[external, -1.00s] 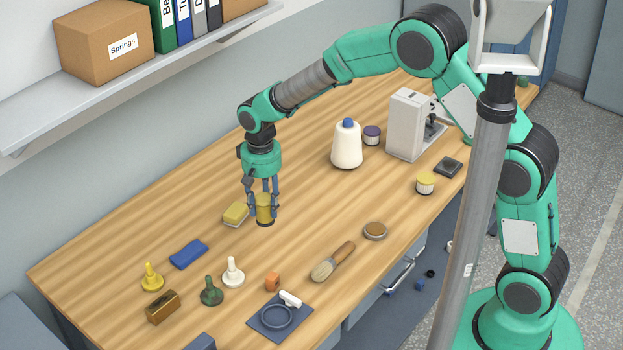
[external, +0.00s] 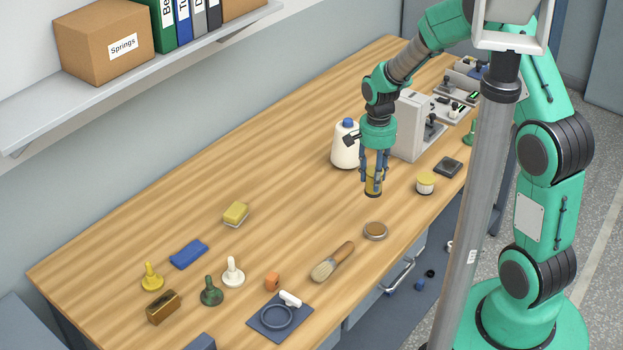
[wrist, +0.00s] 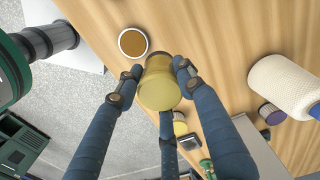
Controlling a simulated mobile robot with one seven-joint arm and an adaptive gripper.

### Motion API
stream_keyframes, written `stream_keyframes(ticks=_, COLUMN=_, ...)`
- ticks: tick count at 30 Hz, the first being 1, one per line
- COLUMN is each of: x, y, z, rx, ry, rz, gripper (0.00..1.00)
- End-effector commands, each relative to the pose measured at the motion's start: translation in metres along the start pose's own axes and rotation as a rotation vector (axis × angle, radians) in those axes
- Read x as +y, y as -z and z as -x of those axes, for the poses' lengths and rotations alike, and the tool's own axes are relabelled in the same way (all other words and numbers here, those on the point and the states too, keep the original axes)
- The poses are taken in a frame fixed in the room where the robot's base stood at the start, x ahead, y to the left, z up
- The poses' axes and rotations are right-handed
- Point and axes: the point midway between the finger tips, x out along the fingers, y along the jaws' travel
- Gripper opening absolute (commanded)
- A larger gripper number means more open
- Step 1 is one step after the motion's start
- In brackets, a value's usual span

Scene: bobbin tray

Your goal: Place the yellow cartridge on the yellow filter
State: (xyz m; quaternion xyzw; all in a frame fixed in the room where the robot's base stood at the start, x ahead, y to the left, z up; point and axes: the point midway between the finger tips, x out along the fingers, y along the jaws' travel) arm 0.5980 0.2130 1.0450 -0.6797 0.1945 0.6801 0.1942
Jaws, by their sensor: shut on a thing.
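My gripper (external: 374,177) is shut on the yellow cartridge (external: 373,188), an upright, dark-yellow cylinder, and holds it over the right part of the bench. In the wrist view the cartridge (wrist: 159,88) sits between my blue fingers (wrist: 157,72). The yellow filter (external: 426,184), a short white round piece with a yellow top, stands on the bench just right of the cartridge, apart from it. In the wrist view the filter (wrist: 179,123) is partly hidden behind a finger.
A white cone of thread (external: 345,148) stands behind my gripper, with a grey machine (external: 408,125) to its right. A round brown-topped tin (external: 375,231) lies in front, and a dark square pad (external: 448,167) beyond the filter. A purple-topped piece (wrist: 270,113) shows in the wrist view.

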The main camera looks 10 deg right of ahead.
Motion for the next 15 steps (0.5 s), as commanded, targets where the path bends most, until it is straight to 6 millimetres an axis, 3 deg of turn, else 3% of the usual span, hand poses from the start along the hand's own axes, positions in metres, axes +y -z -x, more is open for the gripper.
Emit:
stream_keyframes(ticks=6, x=0.062, y=0.031, z=0.003, rx=0.001, ry=0.001, rz=-0.192, gripper=0.07)
stream_keyframes(ticks=15, x=0.143, y=0.056, z=0.003, rx=-0.001, ry=-0.001, rz=-0.446, gripper=0.07)
